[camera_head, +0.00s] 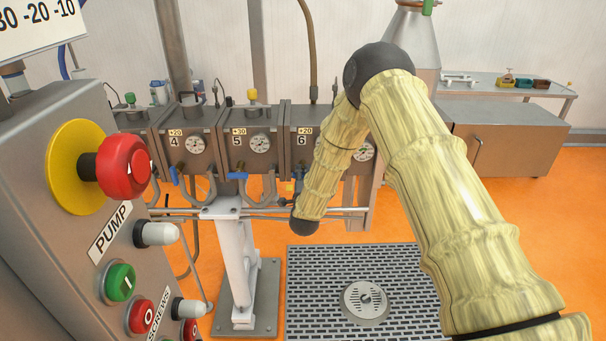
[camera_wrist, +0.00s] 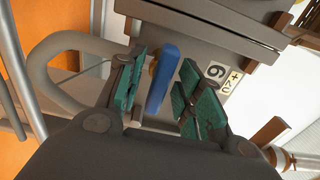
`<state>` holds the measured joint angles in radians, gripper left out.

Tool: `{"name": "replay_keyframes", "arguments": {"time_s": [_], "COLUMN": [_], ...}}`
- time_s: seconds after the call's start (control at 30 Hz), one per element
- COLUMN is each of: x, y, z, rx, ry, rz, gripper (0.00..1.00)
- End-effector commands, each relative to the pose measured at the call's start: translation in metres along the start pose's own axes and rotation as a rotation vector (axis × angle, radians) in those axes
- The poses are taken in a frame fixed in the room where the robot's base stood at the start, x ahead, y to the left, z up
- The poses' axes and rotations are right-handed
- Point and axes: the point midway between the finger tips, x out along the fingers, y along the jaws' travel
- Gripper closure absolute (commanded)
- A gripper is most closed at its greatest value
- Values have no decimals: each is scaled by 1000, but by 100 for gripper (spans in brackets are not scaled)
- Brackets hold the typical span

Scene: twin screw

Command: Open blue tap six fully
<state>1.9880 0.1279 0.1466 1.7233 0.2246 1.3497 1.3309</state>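The blue tap handle (camera_wrist: 163,78) under the unit labelled 6 (camera_wrist: 217,71) shows in the wrist view, seen nearly edge-on. My gripper (camera_wrist: 165,92) is open, with green-padded fingers on either side of the handle.
Units 4 (camera_head: 174,141) and 5 (camera_head: 237,141) stand left of unit 6, with blue handles below. A curved metal pipe (camera_wrist: 62,45) runs left of my fingers. A control panel with a red button (camera_head: 124,166) fills the left. A floor grate (camera_head: 315,290) lies below.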

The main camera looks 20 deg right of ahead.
Motion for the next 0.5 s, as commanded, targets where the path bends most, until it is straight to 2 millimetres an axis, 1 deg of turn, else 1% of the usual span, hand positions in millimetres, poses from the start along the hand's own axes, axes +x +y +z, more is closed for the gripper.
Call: {"name": "replay_keyframes", "arguments": {"time_s": [0.3, 0.33, 0.47, 0.5], "x": [2, 2, 2, 2], "y": [1, 0, 0, 0], "z": [0, 0, 0, 0], "rx": [-1, -1, -1, -1], "ry": [0, 0, 0, 0], "rz": [1, 1, 1, 1], "gripper": [64, 66, 90, 97]}}
